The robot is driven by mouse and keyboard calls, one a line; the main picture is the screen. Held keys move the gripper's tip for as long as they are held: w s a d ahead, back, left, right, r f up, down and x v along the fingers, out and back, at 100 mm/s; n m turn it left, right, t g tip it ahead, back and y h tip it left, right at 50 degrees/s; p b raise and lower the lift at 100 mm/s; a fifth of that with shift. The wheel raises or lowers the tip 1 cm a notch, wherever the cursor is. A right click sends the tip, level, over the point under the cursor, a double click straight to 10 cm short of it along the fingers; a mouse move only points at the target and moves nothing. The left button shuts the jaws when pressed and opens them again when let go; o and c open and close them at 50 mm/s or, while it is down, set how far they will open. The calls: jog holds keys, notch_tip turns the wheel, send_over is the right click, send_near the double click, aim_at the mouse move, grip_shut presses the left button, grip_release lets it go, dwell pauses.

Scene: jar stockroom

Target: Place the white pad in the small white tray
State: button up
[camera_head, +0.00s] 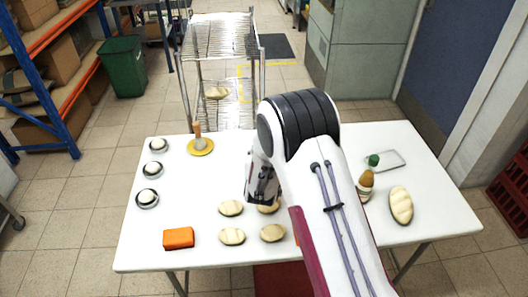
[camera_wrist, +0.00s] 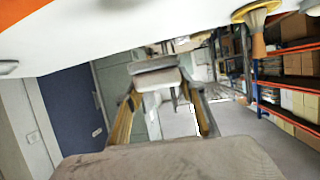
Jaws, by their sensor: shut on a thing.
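My gripper (camera_head: 262,190) is over the middle of the white table, beside the pale oval pieces. In the wrist view my gripper (camera_wrist: 162,92) is shut, with a pale, block-like thing, which I take for the white pad (camera_wrist: 157,77), between its fingertips. In the head view the arm and jaws hide this thing. The small white tray (camera_head: 399,166) looks like a shallow rectangle with a thin grey rim at the table's back right.
Several pale ovals (camera_head: 232,236) and an orange block (camera_head: 178,238) lie at the front. A wooden-handled yellow disc (camera_head: 201,147) and round black-and-white things (camera_head: 148,196) are left.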

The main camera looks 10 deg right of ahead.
dwell(0.3)
notch_tip(320, 180, up, 14)
jog(key=w+d, duration=0.5)
jog(key=d, duration=0.7)
jog(key=s+d+m+g+h, duration=0.1)
jog(key=s+d+m+h, duration=0.1)
jog(key=d, duration=1.6)
jog(key=s+d+m+h, duration=0.1)
jog(key=s+d, duration=0.1)
jog(key=d, duration=1.7)
notch_tip(320, 180, down, 11)
jog(key=shift+a, duration=0.4)
jog(key=shift+f, duration=0.1)
jog(key=shift+f, duration=3.1)
